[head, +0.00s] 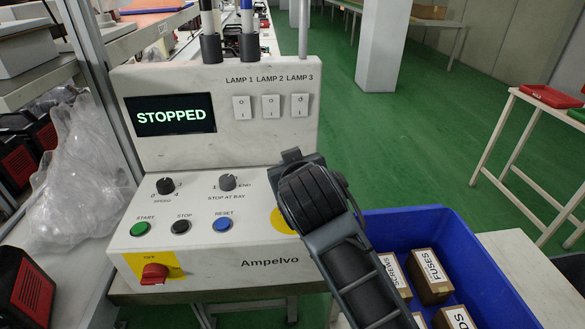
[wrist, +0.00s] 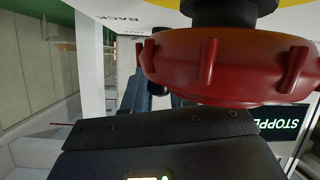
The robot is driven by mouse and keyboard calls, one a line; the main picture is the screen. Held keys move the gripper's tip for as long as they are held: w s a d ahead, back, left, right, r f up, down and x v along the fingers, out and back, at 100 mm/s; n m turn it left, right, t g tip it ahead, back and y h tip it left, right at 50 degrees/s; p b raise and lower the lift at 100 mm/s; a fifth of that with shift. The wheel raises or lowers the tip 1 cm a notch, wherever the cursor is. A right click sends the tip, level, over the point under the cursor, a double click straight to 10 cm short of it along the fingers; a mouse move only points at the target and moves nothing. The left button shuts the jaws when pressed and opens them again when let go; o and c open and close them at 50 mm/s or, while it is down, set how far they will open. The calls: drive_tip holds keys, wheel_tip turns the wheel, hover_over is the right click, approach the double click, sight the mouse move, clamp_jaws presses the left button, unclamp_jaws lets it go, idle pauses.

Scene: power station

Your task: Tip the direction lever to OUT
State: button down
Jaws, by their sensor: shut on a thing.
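The control panel (head: 165,245) stands in front of me, and its display (head: 170,115) reads STOPPED. My gripper (head: 297,165) is over the right side of its sloping face and hides what is under it there. The direction lever is not clearly visible in either view. In the wrist view a BACK label (wrist: 125,20) shows on the white face, with another label partly hidden beside it. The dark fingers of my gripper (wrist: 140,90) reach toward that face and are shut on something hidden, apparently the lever. A large red ribbed knob (wrist: 230,65) fills the near right, close above my gripper.
A yellow disc (head: 281,221) shows partly behind my arm. A blue crate (head: 480,255) with labelled boxes stands at the right.

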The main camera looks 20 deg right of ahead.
drive_tip(key=c, duration=1)
unclamp_jaws()
drive_tip(key=shift+o, duration=0.2)
drive_tip(key=shift+v, duration=3.9)
